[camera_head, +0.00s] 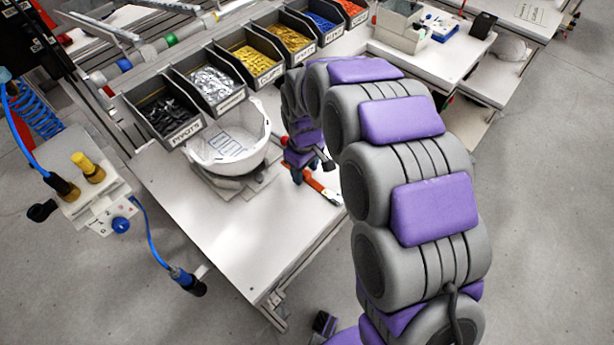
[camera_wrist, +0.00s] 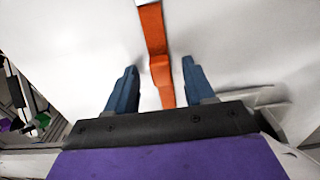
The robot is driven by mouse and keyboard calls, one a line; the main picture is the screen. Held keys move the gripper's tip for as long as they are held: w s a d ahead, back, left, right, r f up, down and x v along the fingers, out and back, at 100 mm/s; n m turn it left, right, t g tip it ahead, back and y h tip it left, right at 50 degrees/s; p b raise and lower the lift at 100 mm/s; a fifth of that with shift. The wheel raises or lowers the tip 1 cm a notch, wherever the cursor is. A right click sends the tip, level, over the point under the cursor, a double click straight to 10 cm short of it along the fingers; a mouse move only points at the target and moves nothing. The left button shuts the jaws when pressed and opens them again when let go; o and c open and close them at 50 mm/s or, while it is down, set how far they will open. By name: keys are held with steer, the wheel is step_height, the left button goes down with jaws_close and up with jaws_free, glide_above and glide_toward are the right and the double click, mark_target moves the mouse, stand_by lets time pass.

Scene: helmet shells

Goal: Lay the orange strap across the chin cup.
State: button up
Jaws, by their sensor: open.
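The orange strap (camera_head: 319,186) lies on the white workbench, right of a white helmet shell. In the wrist view the strap (camera_wrist: 152,30) runs from the top edge down between my fingers. My gripper (camera_wrist: 159,66) is open, with one blue finger on each side of the strap and a gap to both. In the head view my gripper (camera_head: 312,167) is low over the bench beside the strap, partly hidden by my arm. The open white shell (camera_head: 255,152) rests on a grey support. I cannot make out a separate chin cup.
A row of dark bins stands behind the shell; the nearest, labelled PIVOTS (camera_head: 182,134), holds black parts. The bench front (camera_head: 240,235) is clear.

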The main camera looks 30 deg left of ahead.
steer(key=shift+a+f, duration=0.2)
steer(key=shift+a, duration=0.7)
steer(key=shift+d, duration=0.1)
steer(key=shift+c, duration=0.9)
steer(key=d, duration=0.2)
steer(key=shift+d+r, duration=0.4)
steer(key=c, duration=0.4)
steer(key=shift+d, duration=0.2)
steer(key=shift+c, duration=1)
steer(key=shift+a, duration=0.15)
steer(key=shift+c, duration=0.7)
steer(key=shift+a, duration=0.35)
jaws_close()
steer(key=shift+s+a+f, duration=0.15)
steer(key=shift+a+f, duration=0.05)
steer(key=shift+a, duration=0.4)
steer(key=shift+d, duration=0.15)
